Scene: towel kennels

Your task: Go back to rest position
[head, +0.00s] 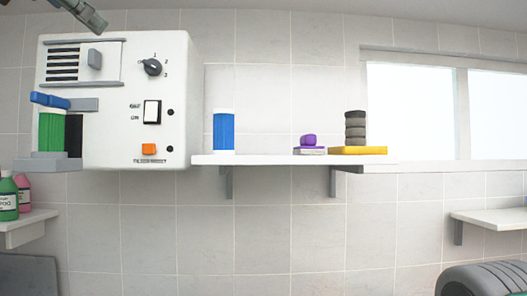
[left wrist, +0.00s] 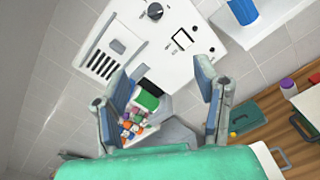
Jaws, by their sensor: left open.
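My left gripper (head: 88,16) shows only in part at the top left edge of the head view, above the white machine. In the left wrist view my left gripper (left wrist: 160,85) has its two blue-padded fingers spread wide, with nothing held between them. Past the fingers, a green cylinder (left wrist: 147,99) and a cluster of small coloured pieces (left wrist: 131,124) show near the machine. My right gripper is in neither view.
The white machine (head: 184,90) hangs on the tiled wall, with a green cylinder (head: 50,134) at its left. A shelf (head: 262,160) holds a blue cylinder (head: 223,131), purple items (head: 308,141) and a dark stack (head: 355,128). Bottles (head: 8,193) stand at lower left.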

